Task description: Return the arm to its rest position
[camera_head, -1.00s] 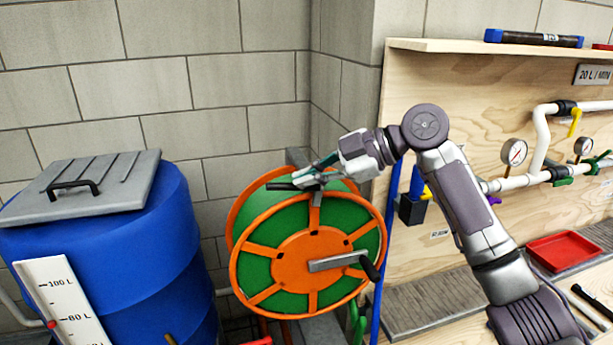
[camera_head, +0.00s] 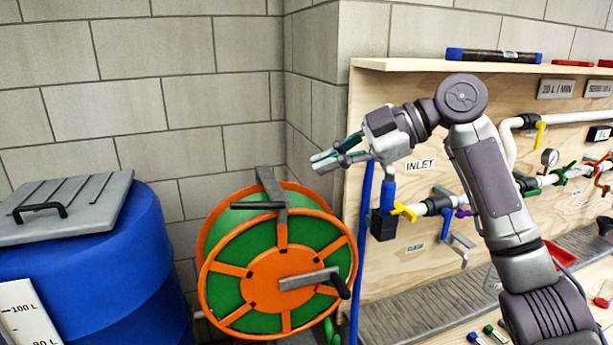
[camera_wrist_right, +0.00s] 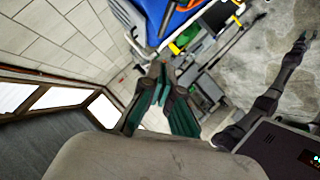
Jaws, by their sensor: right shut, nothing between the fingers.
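My right arm (camera_head: 488,190) comes in from the lower right in the head view and is bent at the elbow. Its right gripper (camera_head: 318,163) points left in the air, above and to the right of the orange and green hose reel (camera_head: 276,280), apart from it in the picture. In the right wrist view, the gripper's fingers (camera_wrist_right: 160,72) are together at the tips with nothing between them.
A blue barrel (camera_head: 95,275) with a grey lid (camera_head: 65,207) stands at left. A wooden panel (camera_head: 385,95) with pipes, valves and a gauge (camera_head: 549,157) stands behind my arm. A dark tube (camera_head: 493,56) lies on its top shelf. A red tray (camera_head: 560,254) is at right.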

